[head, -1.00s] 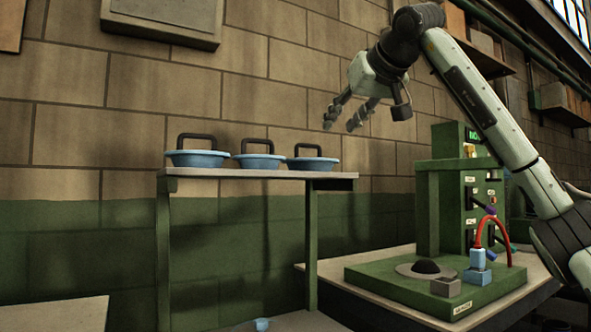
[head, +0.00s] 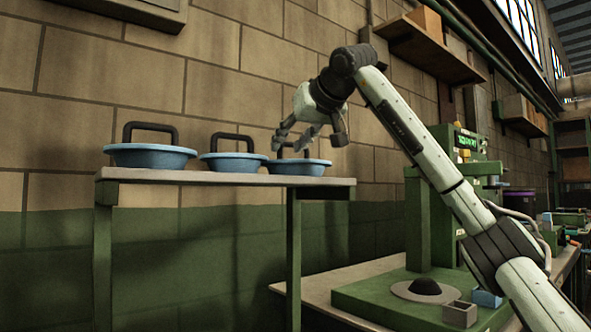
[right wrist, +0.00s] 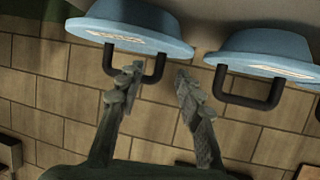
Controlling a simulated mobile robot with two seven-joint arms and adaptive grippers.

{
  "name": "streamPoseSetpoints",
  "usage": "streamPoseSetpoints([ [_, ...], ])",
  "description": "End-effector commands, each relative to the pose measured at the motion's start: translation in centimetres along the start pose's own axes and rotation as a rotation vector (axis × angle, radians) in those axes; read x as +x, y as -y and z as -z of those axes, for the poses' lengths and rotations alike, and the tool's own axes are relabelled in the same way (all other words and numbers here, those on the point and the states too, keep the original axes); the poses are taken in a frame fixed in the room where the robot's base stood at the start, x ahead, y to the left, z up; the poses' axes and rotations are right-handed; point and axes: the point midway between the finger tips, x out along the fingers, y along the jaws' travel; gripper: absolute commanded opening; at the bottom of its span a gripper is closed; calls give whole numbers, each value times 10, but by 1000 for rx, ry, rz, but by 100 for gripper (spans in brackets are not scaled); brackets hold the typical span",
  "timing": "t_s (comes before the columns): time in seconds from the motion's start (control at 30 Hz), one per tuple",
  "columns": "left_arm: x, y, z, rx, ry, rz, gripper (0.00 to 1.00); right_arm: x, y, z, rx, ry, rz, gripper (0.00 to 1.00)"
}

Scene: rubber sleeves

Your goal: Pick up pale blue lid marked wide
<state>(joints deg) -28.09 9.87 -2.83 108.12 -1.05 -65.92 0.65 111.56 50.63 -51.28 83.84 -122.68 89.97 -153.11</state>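Three pale blue lids with black loop handles sit in a row on a shelf: a left lid (head: 150,156), a middle lid (head: 232,163) and a right lid (head: 297,168). Pale labels show on two lids in the right wrist view, but I cannot read which says wide. My right gripper (head: 295,146) is open and empty at the right lid's handle. In the right wrist view, my right gripper's fingertips (right wrist: 160,70) are spread near that handle (right wrist: 134,68); one finger overlaps it. I cannot tell whether they touch. My left gripper is not in view.
The narrow shelf (head: 220,181) stands against a brick wall. A green bench rig (head: 408,302) with a dark dome and small blocks stands to the right, below my right arm. A wall shelf (head: 412,45) hangs at the upper right.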

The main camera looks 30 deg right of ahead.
Motion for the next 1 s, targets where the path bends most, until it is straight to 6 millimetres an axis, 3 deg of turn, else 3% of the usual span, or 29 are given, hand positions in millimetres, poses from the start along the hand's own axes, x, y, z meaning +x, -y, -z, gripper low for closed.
streamPoseSetpoints([
  [0.2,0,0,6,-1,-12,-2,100,31,0,-1,1,2,0,36],
  [0.4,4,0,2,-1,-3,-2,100,32,0,-1,0,0,0,36],
  [0.7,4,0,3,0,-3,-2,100,32,0,-1,0,0,0,1],
  [1.0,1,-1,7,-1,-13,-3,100,32,0,0,0,-2,0,0],
])
